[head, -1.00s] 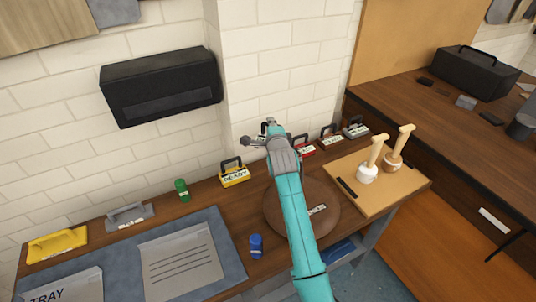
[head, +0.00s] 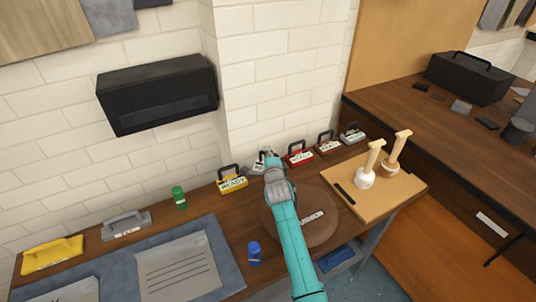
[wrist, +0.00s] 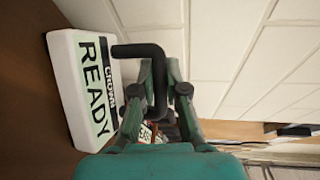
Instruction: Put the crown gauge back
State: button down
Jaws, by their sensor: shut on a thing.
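The crown gauge is a white block with "CROWN" and "READY" in dark letters and a black loop handle. In the wrist view the gauge (wrist: 88,95) fills the left side, and my gripper (wrist: 162,72) is shut on its handle. In the head view the gauge (head: 257,167) shows partly beside my gripper (head: 268,156), at the back of the bench, between a yellow and a red gauge. My arm hides part of it. I cannot tell whether its base touches the bench top.
The yellow gauge (head: 232,184) is close on the left and the red gauge (head: 300,159) on the right. Brown (head: 329,147) and grey (head: 352,136) gauges stand farther right. A round brown board (head: 326,232) lies in front, under my arm. The brick wall is close behind.

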jog(key=c, duration=1.2)
grip_release()
jog(key=v, duration=1.2)
jog(key=shift+s, duration=0.15)
